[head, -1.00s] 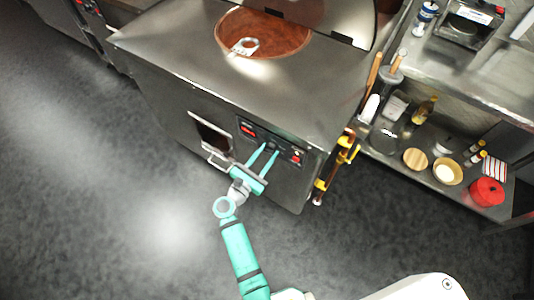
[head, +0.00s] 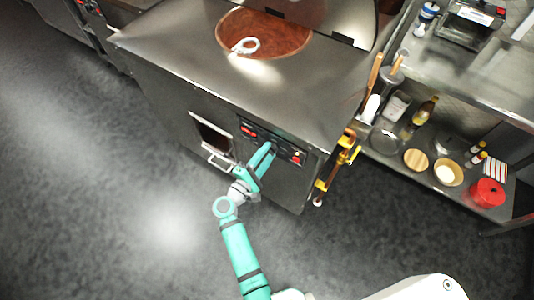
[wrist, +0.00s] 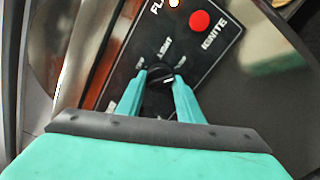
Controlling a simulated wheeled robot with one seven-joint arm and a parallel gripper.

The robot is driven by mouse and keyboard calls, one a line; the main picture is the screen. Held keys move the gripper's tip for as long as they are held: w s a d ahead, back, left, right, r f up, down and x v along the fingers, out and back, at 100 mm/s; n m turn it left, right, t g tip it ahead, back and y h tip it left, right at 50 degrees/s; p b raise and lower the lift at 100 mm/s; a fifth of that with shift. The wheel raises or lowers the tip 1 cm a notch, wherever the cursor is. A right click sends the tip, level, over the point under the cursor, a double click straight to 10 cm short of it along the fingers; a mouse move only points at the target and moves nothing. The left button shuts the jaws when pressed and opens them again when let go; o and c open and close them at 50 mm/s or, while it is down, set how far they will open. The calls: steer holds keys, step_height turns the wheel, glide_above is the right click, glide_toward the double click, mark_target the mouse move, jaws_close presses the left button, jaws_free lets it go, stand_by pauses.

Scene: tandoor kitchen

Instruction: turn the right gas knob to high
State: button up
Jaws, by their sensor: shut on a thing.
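The black gas knob (wrist: 158,72) sits on the dark control panel (head: 283,149) on the tandoor's front. In the wrist view it lies between my fingertips, with a small pale mark on its face. My teal gripper (head: 269,147) reaches the panel from the front and is shut on the knob; the fingers (wrist: 166,82) show on both sides of it. A "LIGHT" label stands beside the knob; the other labels around it are partly covered and too blurred to read. In the head view my fingers hide the knob.
A red ignite button (wrist: 199,21) is close to the knob. A handled opening (head: 216,140) is left of the panel, and yellow gas fittings (head: 344,150) are at the tandoor's right edge. Shelves (head: 440,205) with jars and bowls stand right. The floor in front is clear.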

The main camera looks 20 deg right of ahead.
steer(key=m, duration=1)
steer(key=shift+m, duration=0.5)
steer(key=o, duration=1.1)
steer(key=shift+r, duration=0.1)
steer(key=shift+c, duration=0.2)
steer(key=v, duration=1.1)
steer(key=shift+d, duration=0.1)
